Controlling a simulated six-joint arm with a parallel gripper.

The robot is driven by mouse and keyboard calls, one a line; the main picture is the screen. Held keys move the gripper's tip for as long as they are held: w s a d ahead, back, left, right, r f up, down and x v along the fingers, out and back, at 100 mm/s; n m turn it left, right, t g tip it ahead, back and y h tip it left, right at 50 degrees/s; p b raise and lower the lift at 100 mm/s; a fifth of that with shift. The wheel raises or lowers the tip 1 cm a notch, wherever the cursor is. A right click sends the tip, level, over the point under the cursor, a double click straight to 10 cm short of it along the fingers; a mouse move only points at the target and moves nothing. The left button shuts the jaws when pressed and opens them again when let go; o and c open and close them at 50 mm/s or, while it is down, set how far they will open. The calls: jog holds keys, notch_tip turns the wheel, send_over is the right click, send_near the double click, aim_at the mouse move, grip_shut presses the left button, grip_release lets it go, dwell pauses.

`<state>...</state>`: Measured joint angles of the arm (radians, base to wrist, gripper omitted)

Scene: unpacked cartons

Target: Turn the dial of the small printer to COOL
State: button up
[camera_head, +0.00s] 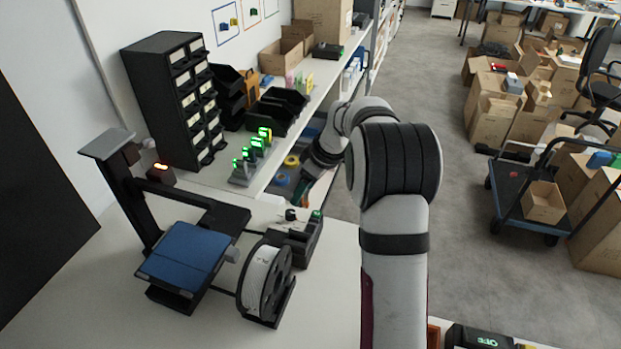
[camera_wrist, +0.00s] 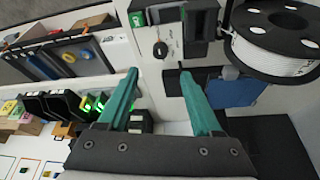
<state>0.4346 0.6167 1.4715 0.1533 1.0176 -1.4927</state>
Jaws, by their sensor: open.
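The small printer has a dark frame and a blue bed (camera_head: 185,255); the bed also shows in the wrist view (camera_wrist: 238,90). Its dark control box (camera_head: 298,238) stands at its right, with a small green-lit part (camera_head: 317,214). A small round black dial (camera_head: 290,214) shows at the box's far end, and in the wrist view (camera_wrist: 160,49) beyond my fingertips. The dial's markings are too small to read. My gripper (camera_wrist: 158,72) has two teal fingers, spread wide and empty. In the head view, it is partly hidden behind my arm, just beyond the box.
A white filament spool (camera_head: 262,275) stands beside the box. Behind are green-lit chargers (camera_head: 252,157), black bins (camera_head: 278,108) and a drawer cabinet (camera_head: 178,95). A lower shelf holds tape rolls (camera_head: 291,160). The white bench (camera_head: 90,300) is clear at front left.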

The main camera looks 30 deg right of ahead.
jog(key=v, duration=0.5)
jog(key=shift+s+d+r, duration=0.1)
jog(key=shift+r, duration=0.1)
jog(key=s+a+r+m+g, duration=0.1)
jog(key=s+a+r+m, duration=0.1)
jog(key=s+a, duration=0.4)
jog(key=s+a+r+m+g, duration=0.1)
jog(key=s+a+r+m, duration=0.15)
jog(key=s+a, duration=0.45)
jog(key=s+a+f+m+g, duration=0.1)
jog(key=s+a+f+m, duration=0.1)
jog(key=s, duration=0.8)
jog(key=s+a+f+m+g, duration=0.1)
jog(key=s+a+m, duration=0.3)
jog(key=s, duration=0.7)
jog(key=shift+a+f+m, duration=0.15)
jog(key=shift+f+m, duration=0.5)
jog(key=shift+f, duration=0.05)
jog(key=shift+c, duration=0.3)
